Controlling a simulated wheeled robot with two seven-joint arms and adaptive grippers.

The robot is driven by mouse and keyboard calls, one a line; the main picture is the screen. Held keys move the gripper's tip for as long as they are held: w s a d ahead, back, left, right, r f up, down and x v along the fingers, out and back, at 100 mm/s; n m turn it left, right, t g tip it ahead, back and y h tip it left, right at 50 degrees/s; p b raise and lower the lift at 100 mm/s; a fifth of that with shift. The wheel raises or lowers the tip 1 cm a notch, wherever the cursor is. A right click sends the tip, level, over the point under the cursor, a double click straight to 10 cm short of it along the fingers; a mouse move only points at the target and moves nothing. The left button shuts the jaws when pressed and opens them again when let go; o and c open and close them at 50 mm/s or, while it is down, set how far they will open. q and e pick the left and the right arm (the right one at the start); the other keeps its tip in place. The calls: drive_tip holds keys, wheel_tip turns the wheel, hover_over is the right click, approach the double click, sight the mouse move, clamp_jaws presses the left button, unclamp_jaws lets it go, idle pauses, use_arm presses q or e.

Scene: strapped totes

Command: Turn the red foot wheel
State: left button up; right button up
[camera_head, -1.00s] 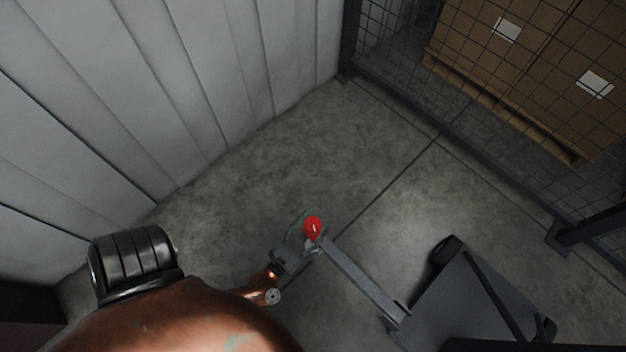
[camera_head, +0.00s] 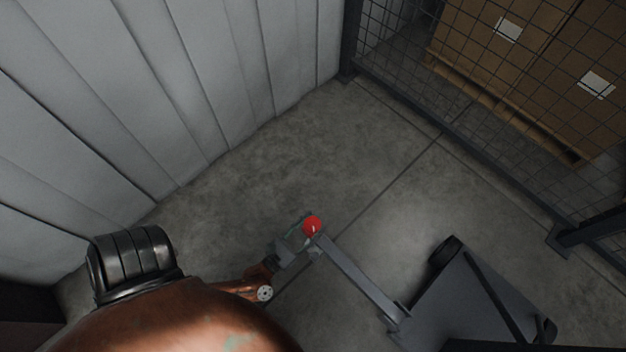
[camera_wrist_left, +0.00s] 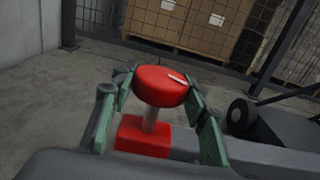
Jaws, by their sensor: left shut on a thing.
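The red foot wheel (camera_head: 312,225) sits at the end of a grey bar (camera_head: 357,275) that reaches out from a dark wheeled cart. In the left wrist view the wheel (camera_wrist_left: 162,86) is a round red knob with a white mark on top, on a pale stem above a red block (camera_wrist_left: 143,137). My left gripper (camera_head: 307,229) is at the wheel. In the left wrist view its green-padded fingers (camera_wrist_left: 160,90) stand on both sides of the knob, shut on it. My right gripper is not in view.
The dark cart (camera_head: 480,300) with black casters stands at the lower right. A white panelled wall (camera_head: 150,90) rises at the left. A mesh fence (camera_head: 480,120) stands at the back right, with cardboard boxes (camera_head: 540,60) on a pallet behind it. The concrete floor between is clear.

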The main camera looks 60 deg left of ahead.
use_arm(q)
drive_tip(key=m+h, duration=0.2)
drive_tip(key=h, duration=0.1)
drive_tip(key=m+h+b, duration=0.1)
drive_tip(key=m+h, duration=0.1)
drive_tip(key=h, duration=0.1)
drive_tip(key=shift+a+f+h, duration=0.1)
drive_tip(key=shift+a+h, duration=0.05)
drive_tip(key=shift+h, duration=0.25)
drive_tip(key=m+h, duration=0.2)
drive_tip(key=h, duration=0.1)
drive_tip(key=m+g+h, duration=0.1)
drive_tip(key=m+h, duration=0.1)
drive_tip(key=h, duration=0.1)
drive_tip(key=shift+m+g, duration=0.3)
drive_tip(key=shift+m, duration=0.1)
drive_tip(key=shift+w+m+g+h, duration=0.15)
drive_tip(key=shift+m+g+h, duration=1.35)
drive_tip(key=shift+h, duration=0.25)
drive_tip(key=shift+w+m+g+h, duration=0.1)
drive_tip(key=shift+m+g+h, duration=1.3)
drive_tip(key=shift+g+h, duration=0.3)
drive_tip(key=shift+s+m+g+h, duration=0.1)
drive_tip(key=shift+m+g+h, duration=1.05)
drive_tip(key=shift+g, duration=0.65)
drive_tip(key=shift+m+g, duration=0.55)
drive_tip(key=shift+g, duration=0.05)
drive_tip(key=o, duration=1.2)
drive_tip(key=shift+s, duration=0.1)
